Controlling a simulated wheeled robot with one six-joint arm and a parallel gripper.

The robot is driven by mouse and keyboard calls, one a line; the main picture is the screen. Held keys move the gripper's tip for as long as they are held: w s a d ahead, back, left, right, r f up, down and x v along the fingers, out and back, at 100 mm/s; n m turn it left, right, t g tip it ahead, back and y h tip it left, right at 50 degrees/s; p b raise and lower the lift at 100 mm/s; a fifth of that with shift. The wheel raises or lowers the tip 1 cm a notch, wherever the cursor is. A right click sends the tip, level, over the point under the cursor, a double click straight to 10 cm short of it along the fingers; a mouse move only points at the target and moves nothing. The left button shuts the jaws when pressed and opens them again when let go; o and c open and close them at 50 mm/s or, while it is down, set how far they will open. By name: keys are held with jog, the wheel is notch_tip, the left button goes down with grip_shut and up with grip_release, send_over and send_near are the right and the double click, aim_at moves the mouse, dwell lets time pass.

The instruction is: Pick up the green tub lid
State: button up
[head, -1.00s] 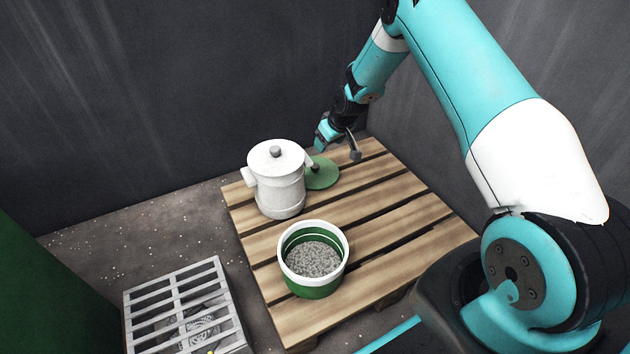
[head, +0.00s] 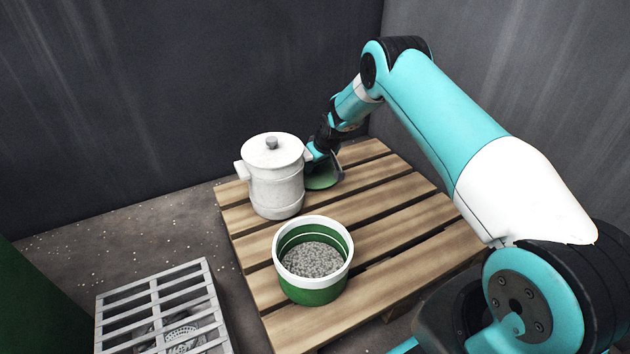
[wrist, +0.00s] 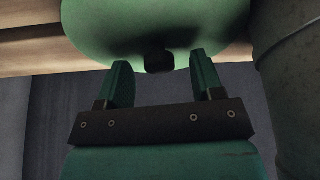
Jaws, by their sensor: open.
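The green tub lid (head: 322,182) lies flat on the pallet, right behind and beside the white pot; the pot and my gripper hide part of it. In the wrist view the green lid (wrist: 110,25) fills the top, with a dark knob (wrist: 159,62) at its middle. My gripper (wrist: 157,75) is open, its two fingertips on either side of the knob and apart from it. In the head view my gripper (head: 325,160) is low over the lid.
The white lidded pot (head: 277,185) stands close to the left of my gripper, and its grey side (wrist: 290,80) shows in the wrist view. A green and white tub (head: 313,290) of grey grains stands nearer on the pallet (head: 400,225). A grey grate (head: 165,300) lies on the floor at left.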

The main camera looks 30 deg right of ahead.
jog(key=shift+w+f, duration=0.2)
jog(key=shift+f, duration=0.2)
jog(key=shift+r, duration=0.1)
jog(key=c, duration=1)
